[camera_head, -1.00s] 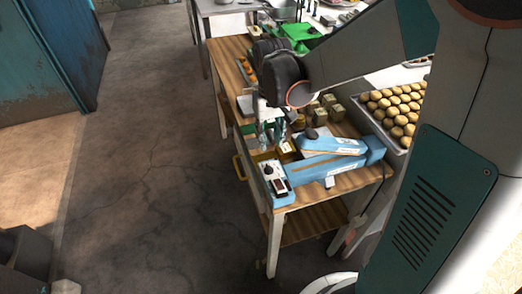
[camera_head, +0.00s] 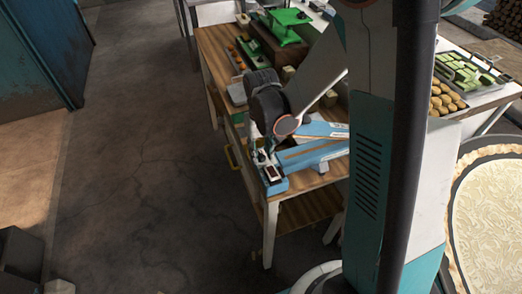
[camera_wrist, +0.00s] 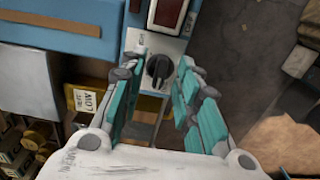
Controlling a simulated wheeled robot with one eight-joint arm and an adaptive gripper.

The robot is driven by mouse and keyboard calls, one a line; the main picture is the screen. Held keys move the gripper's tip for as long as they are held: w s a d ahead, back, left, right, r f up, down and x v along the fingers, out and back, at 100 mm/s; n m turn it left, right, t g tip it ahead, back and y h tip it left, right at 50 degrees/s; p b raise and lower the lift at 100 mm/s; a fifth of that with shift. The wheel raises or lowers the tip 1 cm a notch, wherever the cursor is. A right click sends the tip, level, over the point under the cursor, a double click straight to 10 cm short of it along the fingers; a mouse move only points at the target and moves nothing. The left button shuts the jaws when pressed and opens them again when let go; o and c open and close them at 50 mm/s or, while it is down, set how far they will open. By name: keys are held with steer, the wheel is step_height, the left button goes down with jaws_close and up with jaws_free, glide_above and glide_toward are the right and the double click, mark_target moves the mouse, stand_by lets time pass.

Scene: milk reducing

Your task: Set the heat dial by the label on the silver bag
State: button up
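The black heat dial (camera_wrist: 158,68) sits on a pale control panel (camera_wrist: 170,47) at the end of the blue sealer, in the wrist view. My gripper (camera_wrist: 156,74) is open, with teal fingers on either side of the dial. I cannot tell whether they touch it. A label reading "HEAT LOW" (camera_wrist: 86,102) shows to the left of the fingers. A grey-silver shape (camera_wrist: 28,78) is further left; I cannot tell whether it is the silver bag. In the head view, my gripper (camera_head: 258,152) is low over the near end of the blue sealer (camera_head: 276,186).
A dark red display (camera_wrist: 168,13) is beside the dial. The wooden table (camera_head: 215,45) holds a green scale (camera_head: 285,22) and small wrapped blocks (camera_head: 330,98). Trays of food (camera_head: 445,95) are to the right. The floor (camera_head: 140,150) on the left is clear.

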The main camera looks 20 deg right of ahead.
jaws_close()
